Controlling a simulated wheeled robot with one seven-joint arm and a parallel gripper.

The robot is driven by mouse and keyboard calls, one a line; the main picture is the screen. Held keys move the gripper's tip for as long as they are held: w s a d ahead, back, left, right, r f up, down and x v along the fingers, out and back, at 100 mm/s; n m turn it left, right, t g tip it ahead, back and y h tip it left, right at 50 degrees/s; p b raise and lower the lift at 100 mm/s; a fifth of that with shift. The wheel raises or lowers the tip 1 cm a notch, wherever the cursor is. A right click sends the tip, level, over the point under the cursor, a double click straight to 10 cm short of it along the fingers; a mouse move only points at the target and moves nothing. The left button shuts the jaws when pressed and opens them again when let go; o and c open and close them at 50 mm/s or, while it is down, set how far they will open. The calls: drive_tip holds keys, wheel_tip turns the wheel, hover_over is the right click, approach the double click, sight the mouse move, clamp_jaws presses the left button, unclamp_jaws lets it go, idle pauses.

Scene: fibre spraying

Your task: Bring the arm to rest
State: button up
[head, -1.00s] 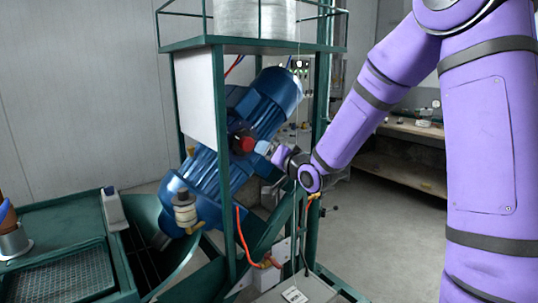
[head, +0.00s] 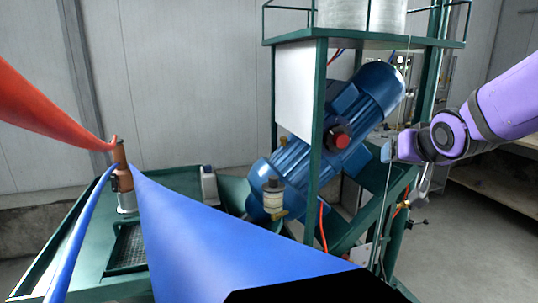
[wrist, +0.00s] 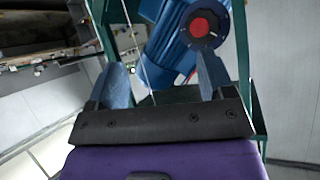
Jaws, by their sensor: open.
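My purple arm (head: 508,98) reaches in from the right in the head view. My gripper (head: 384,150) is at its end, in front of the green frame's right side. Beyond the fingers is the blue motor (wrist: 172,42) with a red round cap (wrist: 206,24). The same motor (head: 372,92) sits tilted inside the green frame in the head view. I cannot tell the exact gap between fingers and frame.
The green frame (head: 317,130) carries a platform with a grey drum (head: 360,12). A green tray bench (head: 172,192) stands at left, with a brown nozzle (head: 122,165), a red hose (head: 50,112) and blue hoses (head: 200,235). A wooden shelf (head: 495,190) is at right; floor is open before it.

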drive_tip(key=s+d+n+g, duration=0.1)
drive_tip(key=s+g, duration=0.5)
drive_tip(key=s, duration=1.8)
drive_tip(key=shift+r+n, duration=0.4)
drive_tip(key=shift+r, duration=0.05)
drive_tip(key=shift+a, duration=0.1)
idle(1.6)
